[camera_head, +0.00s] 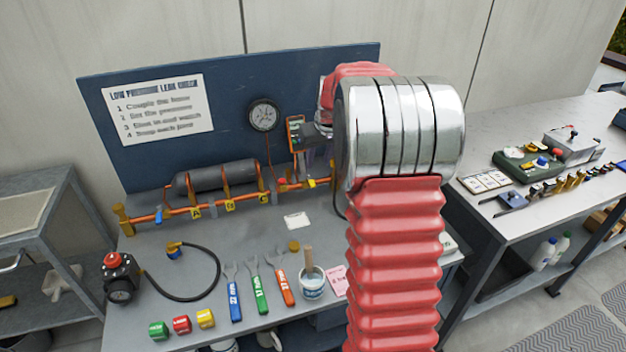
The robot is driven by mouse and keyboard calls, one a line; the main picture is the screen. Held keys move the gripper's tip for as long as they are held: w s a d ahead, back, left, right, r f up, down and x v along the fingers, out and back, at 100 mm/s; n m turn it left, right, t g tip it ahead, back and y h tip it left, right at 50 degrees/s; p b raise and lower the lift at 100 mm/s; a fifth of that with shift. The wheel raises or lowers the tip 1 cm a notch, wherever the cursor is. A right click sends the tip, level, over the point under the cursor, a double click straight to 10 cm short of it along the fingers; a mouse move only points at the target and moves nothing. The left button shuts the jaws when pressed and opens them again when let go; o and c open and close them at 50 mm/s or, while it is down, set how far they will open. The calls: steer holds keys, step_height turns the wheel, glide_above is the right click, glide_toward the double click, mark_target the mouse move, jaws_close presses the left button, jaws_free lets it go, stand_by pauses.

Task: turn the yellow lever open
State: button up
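A copper pipe line (175,212) runs along the back of the bench, below the blue board. A small yellow part (311,183), which looks like the yellow lever, sits near the pipe's right end. It is too small to tell which way it is turned. My gripper (309,164) hangs just above this yellow part, partly hidden behind my red and chrome arm. I cannot tell whether it touches the lever or whether its fingers are open.
A dark cylinder (215,179) and a round gauge (264,115) are at the board. A black hose (190,299), several coloured wrenches (258,287) and a brush pot (312,283) lie in front. A second bench (527,125) stands right. The bench middle is mostly clear.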

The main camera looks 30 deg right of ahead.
mark_target(313, 183)
steer(key=x, duration=1.1)
steer(key=shift+w+f, duration=0.1)
steer(key=shift+f, duration=0.2)
jaws_close()
